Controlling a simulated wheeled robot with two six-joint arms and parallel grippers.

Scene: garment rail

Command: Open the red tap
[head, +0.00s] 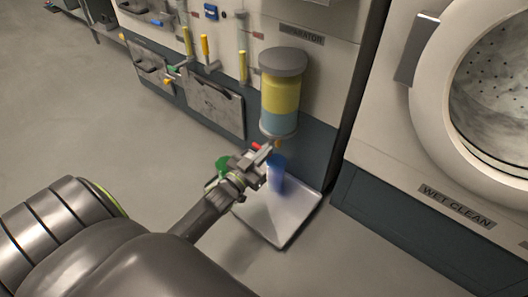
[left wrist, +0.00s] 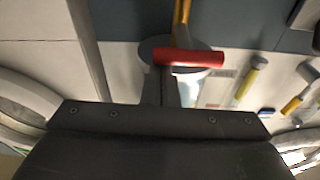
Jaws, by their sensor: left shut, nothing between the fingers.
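The red tap handle (head: 256,146) shows as a small red bit at my left gripper's tip, below the separator vessel (head: 280,95) with its yellow and blue layers. In the left wrist view the red tap handle (left wrist: 188,57) is a bar lying across the picture, crosswise to a brass pipe (left wrist: 181,20). My left gripper (head: 266,150) is shut and empty, its fingertips close beside the handle. I cannot tell whether they touch it. The fingers (left wrist: 170,88) hide part of what lies behind. My right gripper is not in view.
A grey metal tray (head: 285,225) lies on the floor below the vessel. A blurred blue shape (head: 277,175) stands above it; liquid or container, I cannot tell. A green object (head: 224,163) is partly behind my gripper. A washer (head: 425,140) stands right. The floor at left is clear.

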